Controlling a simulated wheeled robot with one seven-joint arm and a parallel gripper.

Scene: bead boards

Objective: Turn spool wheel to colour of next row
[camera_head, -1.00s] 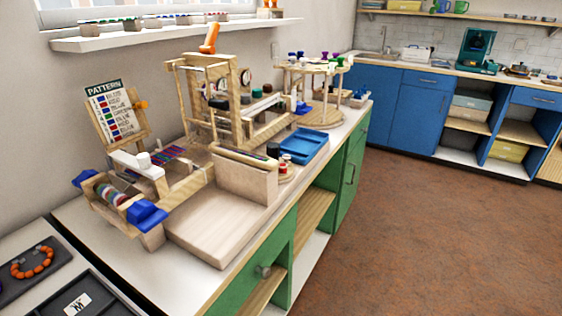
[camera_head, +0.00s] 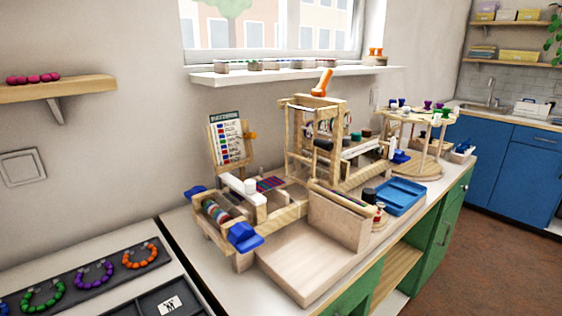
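The round spool stand (camera_head: 428,142) is at the far right end of the white counter, a wooden carousel with coloured spools on top. A blue part (camera_head: 400,157) sits at its left. The pattern card (camera_head: 226,139) leans on a wooden easel with an orange clip and lists several coloured rows; its words are too small to read surely. A wooden loom (camera_head: 315,135) with an orange handle stands mid-counter. At the near left, a wooden frame holds a roller of coloured rings (camera_head: 216,212) between blue knobs (camera_head: 245,237). My gripper is not in view.
A blue tray (camera_head: 402,196) lies right of an upright wooden panel (camera_head: 340,222). A dark board with bead bracelets (camera_head: 98,264) lies at lower left. A window shelf (camera_head: 280,76) overhangs the counter. Brown floor (camera_head: 480,270) is clear at the right.

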